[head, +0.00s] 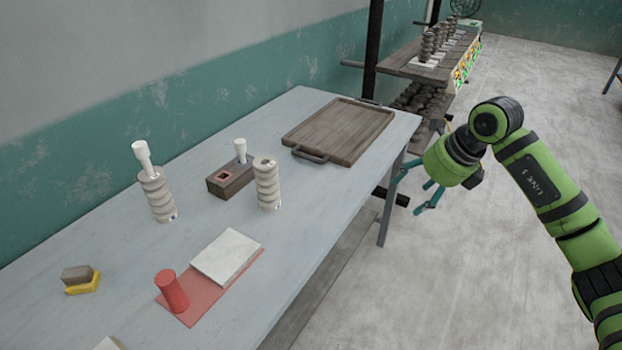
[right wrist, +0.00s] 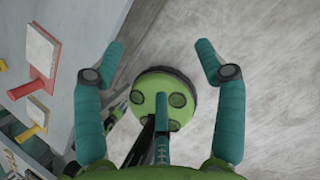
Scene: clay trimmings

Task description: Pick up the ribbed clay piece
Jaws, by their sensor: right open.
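Two pale ribbed clay pieces stand upright on the grey table (head: 120,225). One ribbed clay piece (head: 267,184) is near the table's middle, beside a brown block, with a small hole in its top. The other ribbed piece (head: 157,196) stands further left, with a white flared tool standing in its top. My right gripper (head: 413,188) is open and empty, beyond the table's right edge and well apart from both pieces. Its spread teal fingers also show in the right wrist view (right wrist: 160,50), with only floor and green parts between them. My left gripper is not in view.
A wooden tray (head: 338,130) lies at the table's far end. A brown block (head: 230,179) holds a white tool. A rack (head: 425,65) with more ribbed pieces stands behind. Floor at right is clear.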

